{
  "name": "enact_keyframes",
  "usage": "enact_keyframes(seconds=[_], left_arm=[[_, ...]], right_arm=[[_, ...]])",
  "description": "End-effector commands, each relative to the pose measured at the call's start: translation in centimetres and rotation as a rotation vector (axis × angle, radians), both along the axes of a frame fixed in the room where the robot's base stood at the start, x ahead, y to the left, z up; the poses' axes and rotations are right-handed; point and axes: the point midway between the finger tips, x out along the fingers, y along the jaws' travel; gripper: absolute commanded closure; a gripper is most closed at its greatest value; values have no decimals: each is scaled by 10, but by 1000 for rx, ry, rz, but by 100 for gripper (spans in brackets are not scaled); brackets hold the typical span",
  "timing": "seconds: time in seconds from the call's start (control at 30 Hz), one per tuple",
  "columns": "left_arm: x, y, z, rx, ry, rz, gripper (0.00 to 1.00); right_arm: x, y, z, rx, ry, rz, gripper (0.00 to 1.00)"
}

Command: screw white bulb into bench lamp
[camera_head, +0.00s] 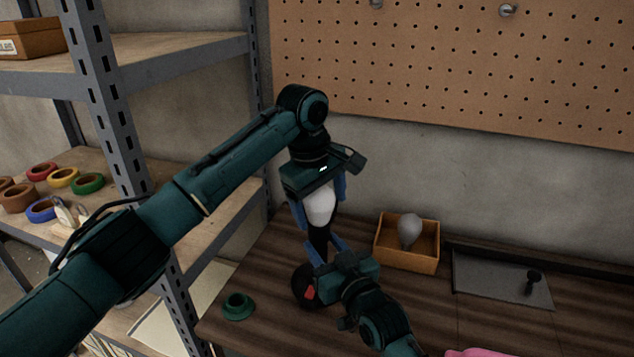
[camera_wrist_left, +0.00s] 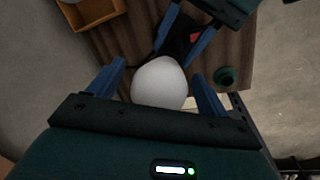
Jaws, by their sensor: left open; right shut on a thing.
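The white bulb (camera_head: 320,204) stands upright on top of the dark lamp (camera_head: 320,240), whose base (camera_head: 303,287) has a red part on it. The joint between bulb and lamp is not clear to see. My left gripper (camera_head: 320,213) points down from above, open, with one blue finger on each side of the bulb. In the left wrist view the bulb (camera_wrist_left: 159,83) lies between its spread fingers (camera_wrist_left: 158,70), with gaps beside them. My right gripper (camera_head: 325,250) is shut on the lamp's dark neck below the bulb.
A greyish bulb (camera_head: 409,229) stands in an open wooden box (camera_head: 405,262) to the right. A green ring-like piece (camera_head: 238,306) lies at the left. A grey plate (camera_head: 500,278) and a pink thing (camera_head: 480,352) are at right. Metal shelving (camera_head: 112,110) stands close at left.

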Motion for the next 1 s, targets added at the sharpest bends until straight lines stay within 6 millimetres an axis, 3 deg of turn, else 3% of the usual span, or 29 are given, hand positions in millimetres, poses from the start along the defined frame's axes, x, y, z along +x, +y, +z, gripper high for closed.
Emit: enact_keyframes(seconds=[0.17,0.47,1.0], left_arm=[[1,-2,-11,0,0,0,22],[2,-2,-13,0,0,-1,22],[1,-2,-12,0,0,-1,65]], right_arm=[[0,-1,-1,-2,1,-1,100],[0,-1,-1,-2,1,-1,100],[0,-1,-1,-2,1,-1,100]])
